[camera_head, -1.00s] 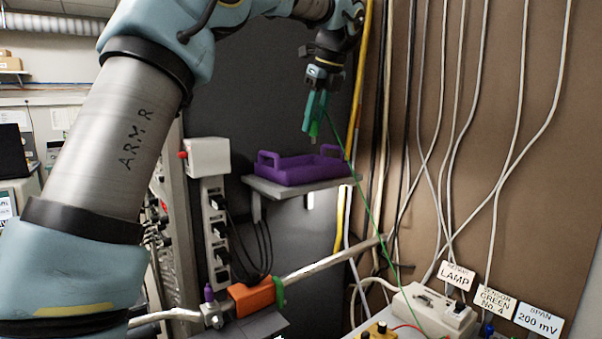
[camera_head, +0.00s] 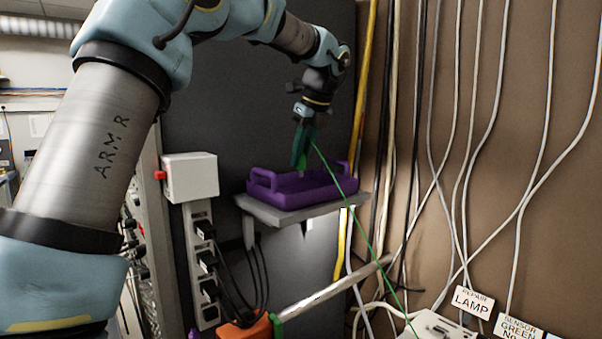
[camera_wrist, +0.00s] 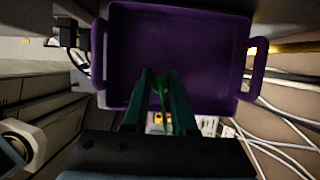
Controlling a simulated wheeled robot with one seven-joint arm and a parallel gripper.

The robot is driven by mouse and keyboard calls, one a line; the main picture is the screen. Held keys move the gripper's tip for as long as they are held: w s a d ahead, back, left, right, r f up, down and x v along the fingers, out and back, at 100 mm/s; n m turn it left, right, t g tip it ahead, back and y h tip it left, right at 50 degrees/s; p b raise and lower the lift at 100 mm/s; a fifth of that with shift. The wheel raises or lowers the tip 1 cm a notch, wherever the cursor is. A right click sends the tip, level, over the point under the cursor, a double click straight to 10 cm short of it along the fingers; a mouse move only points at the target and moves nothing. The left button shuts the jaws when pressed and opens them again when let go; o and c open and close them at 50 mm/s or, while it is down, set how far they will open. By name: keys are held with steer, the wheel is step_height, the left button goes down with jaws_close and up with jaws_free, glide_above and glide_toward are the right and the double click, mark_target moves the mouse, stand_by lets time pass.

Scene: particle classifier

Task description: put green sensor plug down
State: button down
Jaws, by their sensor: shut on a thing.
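My gripper (camera_head: 303,150) is shut on the green sensor plug (camera_head: 303,174), whose tip shows just below the dark green fingers. A thin green cable (camera_head: 352,205) runs from the plug down to the right. The plug is over the purple tray (camera_head: 295,194), which sits on a small grey wall shelf (camera_head: 298,214). In the wrist view the plug (camera_wrist: 160,88) shows between the fingers, and the purple tray (camera_wrist: 175,50) lies below them with an empty floor. I cannot tell whether the plug touches the tray.
A white box (camera_head: 190,177) and a black-plugged power strip (camera_head: 203,262) stand left of the shelf. Many cables hang on the brown panel (camera_head: 500,150) at right. An orange block (camera_head: 247,329) and a label reading LAMP (camera_head: 473,302) are lower down.

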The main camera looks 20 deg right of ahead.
mark_target(304, 162)
steer(key=shift+f+p, duration=0.5)
steer(key=shift+f, duration=1.75)
steer(key=shift+f, duration=0.3)
steer(key=c, duration=0.7)
jaws_free()
steer(key=shift+r, duration=0.1)
steer(key=shift+r, duration=0.35)
steer(key=b+v, duration=0.2)
steer(key=v, duration=0.9)
steer(key=shift+s+r, duration=0.3)
steer(key=shift+r, duration=0.05)
